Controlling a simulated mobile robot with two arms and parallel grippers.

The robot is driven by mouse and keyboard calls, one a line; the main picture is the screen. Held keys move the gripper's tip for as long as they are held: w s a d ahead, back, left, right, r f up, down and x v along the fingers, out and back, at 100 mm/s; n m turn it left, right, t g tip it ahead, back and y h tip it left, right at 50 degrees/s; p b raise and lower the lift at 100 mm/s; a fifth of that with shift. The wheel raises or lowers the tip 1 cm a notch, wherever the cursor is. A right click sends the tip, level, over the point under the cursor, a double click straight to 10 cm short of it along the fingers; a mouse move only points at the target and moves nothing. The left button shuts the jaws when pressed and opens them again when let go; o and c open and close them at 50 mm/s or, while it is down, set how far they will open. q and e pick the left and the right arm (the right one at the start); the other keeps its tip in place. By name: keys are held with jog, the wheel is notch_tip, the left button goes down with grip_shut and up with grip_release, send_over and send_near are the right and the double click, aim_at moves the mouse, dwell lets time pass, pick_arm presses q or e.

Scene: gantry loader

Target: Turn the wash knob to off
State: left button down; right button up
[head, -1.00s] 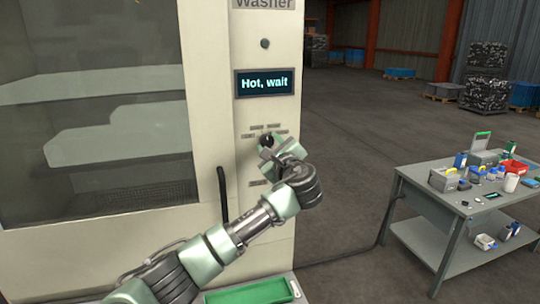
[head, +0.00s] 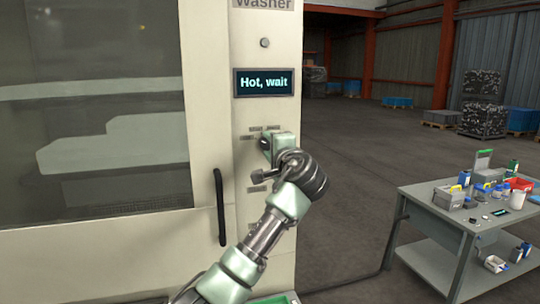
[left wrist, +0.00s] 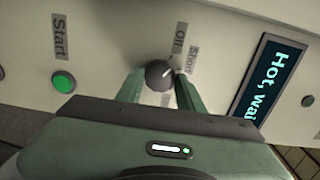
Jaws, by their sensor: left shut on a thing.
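The wash knob (left wrist: 158,75) is a dark round knob with a white mark on the washer's control panel. Labels reading "Off" (left wrist: 180,38) and "Short" (left wrist: 193,61) sit beside it in the left wrist view. The mark slants toward the side of these labels; I cannot tell exactly which one it meets. My left gripper (left wrist: 158,88) is shut on the knob, one green finger on each side. In the head view the left gripper (head: 268,148) is at the panel below the display and mostly hides the knob. My right gripper is not in view.
The display (head: 264,82) reads "Hot, wait". A green Start button (left wrist: 64,82) is on the same panel. A black door handle (head: 220,207) stands out left of my arm. A grey workbench (head: 440,215) with several items stands at the right; open floor lies between.

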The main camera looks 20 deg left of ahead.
pick_arm(q)
jog(key=shift+f+n+b, duration=0.15)
jog(key=shift+n+b, duration=0.45)
jog(key=shift+n, duration=0.4)
jog(key=c, duration=0.9)
grip_release()
jog(key=b+v, duration=0.3)
jog(key=v, duration=0.4)
jog(key=shift+s+d, duration=0.2)
jog(key=shift+s, duration=0.15)
